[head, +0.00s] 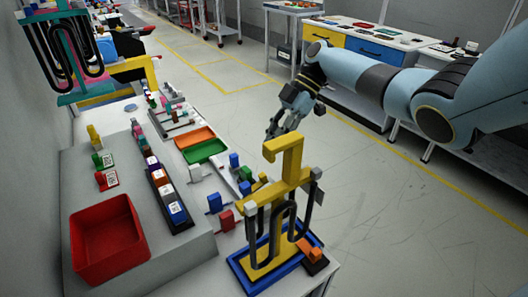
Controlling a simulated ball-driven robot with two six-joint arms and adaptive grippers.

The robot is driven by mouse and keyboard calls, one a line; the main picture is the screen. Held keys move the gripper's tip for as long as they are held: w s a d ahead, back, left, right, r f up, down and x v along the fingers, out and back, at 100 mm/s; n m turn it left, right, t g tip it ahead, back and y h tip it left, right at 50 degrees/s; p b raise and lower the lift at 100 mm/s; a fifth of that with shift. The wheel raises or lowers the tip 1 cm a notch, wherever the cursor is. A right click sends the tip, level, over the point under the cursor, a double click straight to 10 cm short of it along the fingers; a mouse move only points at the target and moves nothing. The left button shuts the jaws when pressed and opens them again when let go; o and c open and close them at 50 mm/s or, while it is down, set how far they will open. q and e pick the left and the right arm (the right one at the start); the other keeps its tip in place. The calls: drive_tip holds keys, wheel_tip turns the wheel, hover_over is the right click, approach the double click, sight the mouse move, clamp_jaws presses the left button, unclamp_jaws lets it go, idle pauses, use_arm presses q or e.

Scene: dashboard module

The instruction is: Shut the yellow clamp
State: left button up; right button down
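A tall yellow bracket-like piece with a hooked top (286,165) stands at the front of the bench, on a blue-rimmed yellow base (240,263). It looks like the yellow clamp, but I cannot tell whether its jaw is open or shut. Black looped tubes (252,240) hang in front of it and hide part of it. My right gripper (279,130) comes in from the right, behind and above the yellow piece, apart from it. Its fingers look slightly apart, with nothing between them. My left gripper is out of view.
A red bin (108,240) stands on the grey raised platform at left. Orange (195,138) and green (206,151) trays and several small coloured blocks crowd the bench. A similar tube module (62,45) stands far left. The floor at right is clear.

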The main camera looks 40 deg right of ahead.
drive_tip(key=v, duration=0.6)
drive_tip(key=shift+r, duration=0.25)
drive_tip(key=shift+d, duration=0.1)
